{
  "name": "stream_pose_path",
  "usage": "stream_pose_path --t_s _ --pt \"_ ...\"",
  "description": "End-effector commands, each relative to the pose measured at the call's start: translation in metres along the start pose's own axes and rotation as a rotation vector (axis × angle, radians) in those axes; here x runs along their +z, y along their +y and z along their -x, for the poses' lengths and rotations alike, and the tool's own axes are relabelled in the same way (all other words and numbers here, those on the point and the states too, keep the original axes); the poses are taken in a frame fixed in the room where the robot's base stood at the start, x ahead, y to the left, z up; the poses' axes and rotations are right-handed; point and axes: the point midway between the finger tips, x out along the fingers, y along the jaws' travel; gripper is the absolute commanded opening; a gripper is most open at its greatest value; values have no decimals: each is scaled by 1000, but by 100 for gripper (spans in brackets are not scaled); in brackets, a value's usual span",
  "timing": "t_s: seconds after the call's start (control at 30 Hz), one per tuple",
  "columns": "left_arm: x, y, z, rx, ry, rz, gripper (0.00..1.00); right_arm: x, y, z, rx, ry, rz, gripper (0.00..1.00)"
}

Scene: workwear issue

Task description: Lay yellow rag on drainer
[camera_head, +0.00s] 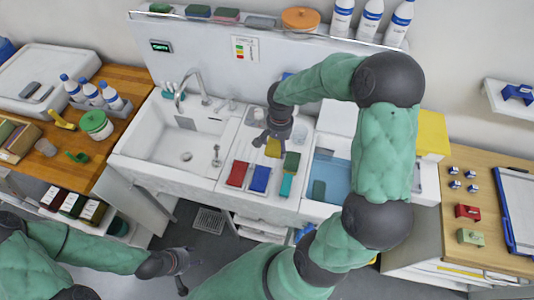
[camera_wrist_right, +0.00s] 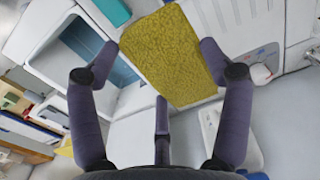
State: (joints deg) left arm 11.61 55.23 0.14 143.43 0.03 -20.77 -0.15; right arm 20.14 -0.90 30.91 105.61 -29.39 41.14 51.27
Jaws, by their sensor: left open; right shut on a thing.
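The yellow rag (camera_head: 273,148) shows just below my right gripper (camera_head: 279,130) in the head view, over the drainer (camera_head: 245,153) between the two basins. In the right wrist view the rag (camera_wrist_right: 168,58) is a flat, textured yellow sheet between the fingers of the right gripper (camera_wrist_right: 158,72), which is shut on it. I cannot tell whether the rag touches the drainer. My left gripper (camera_head: 182,268) is open and empty at the lower left, above the floor, away from the sink.
The white sink (camera_head: 150,152) is left; a basin with blue water (camera_head: 328,170) is right. A faucet (camera_head: 181,92) stands behind.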

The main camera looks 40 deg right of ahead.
Motion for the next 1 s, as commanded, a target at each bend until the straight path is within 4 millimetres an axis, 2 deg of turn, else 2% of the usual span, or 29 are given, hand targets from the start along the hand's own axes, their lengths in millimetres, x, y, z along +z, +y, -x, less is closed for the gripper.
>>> stream_pose_path --t_s 0.03,0.1,0.33,0.83,1.0 --pt "0 -4 -11 0 0 0 51 0 0 -11 0 0 0 46" --pt "-1 -6 -16 0 0 0 51 0 0 -17 0 0 0 46" --pt "-1 -6 -18 0 0 0 51 -6 -8 -24 0 0 2 46" --pt "0 -4 -10 0 0 0 51 -51 -76 -60 1 -2 2 46" --pt "0 -3 -10 0 0 0 51 -63 -92 -86 2 -2 2 46"
